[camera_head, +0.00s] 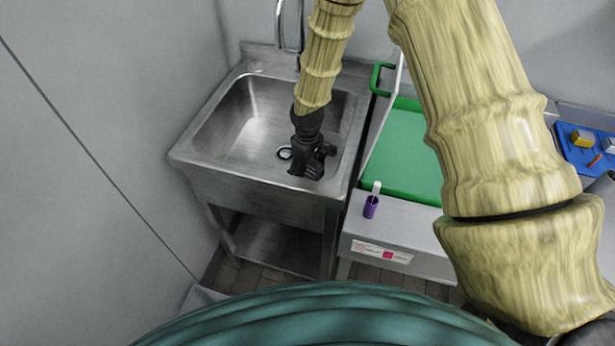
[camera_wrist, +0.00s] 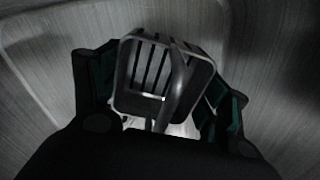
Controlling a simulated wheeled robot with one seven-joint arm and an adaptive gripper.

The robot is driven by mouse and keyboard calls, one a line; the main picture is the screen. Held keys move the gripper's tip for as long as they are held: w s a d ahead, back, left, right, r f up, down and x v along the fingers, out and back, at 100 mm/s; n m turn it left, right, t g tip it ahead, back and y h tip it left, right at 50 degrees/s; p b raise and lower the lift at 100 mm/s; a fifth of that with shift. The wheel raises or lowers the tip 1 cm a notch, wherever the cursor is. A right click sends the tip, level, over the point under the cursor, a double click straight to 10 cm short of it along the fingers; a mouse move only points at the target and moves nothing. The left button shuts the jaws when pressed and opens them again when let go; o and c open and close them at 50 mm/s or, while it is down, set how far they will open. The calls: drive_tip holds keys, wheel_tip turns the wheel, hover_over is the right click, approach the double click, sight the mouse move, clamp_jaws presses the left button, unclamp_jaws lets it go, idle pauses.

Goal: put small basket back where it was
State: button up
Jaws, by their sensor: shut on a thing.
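My gripper (camera_head: 310,164) reaches down into the steel sink (camera_head: 212,126), at the right side of its basin. In the wrist view my gripper (camera_wrist: 158,94) is shut on the small basket (camera_wrist: 140,62), with a dark finger on either side of it. The basket is dark, with slotted walls, a pale rim and a curved handle, and looks tilted. In the head view my gripper hides most or all of the basket. I cannot tell whether the basket touches the sink floor.
A dark ring (camera_head: 284,152), possibly the drain, shows beside my gripper. The faucet (camera_head: 279,25) stands behind the basin. To the right are a green board (camera_head: 408,150) with an upright panel, a small purple bottle (camera_head: 371,206) and a blue tray (camera_head: 572,150). The basin's left side is clear.

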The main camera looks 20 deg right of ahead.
sight(308, 177)
drive_tip(key=shift+f+p, duration=0.4)
drive_tip(key=shift+f, duration=1.6)
drive_tip(key=shift+f, duration=0.2)
drive_tip(key=o, duration=1)
drive_tip(key=shift+o, duration=0.2)
drive_tip(key=shift+r, duration=0.1)
drive_tip(key=shift+r+b, duration=1.3)
drive_tip(key=shift+r, duration=4.8)
drive_tip(key=shift+o, duration=0.3)
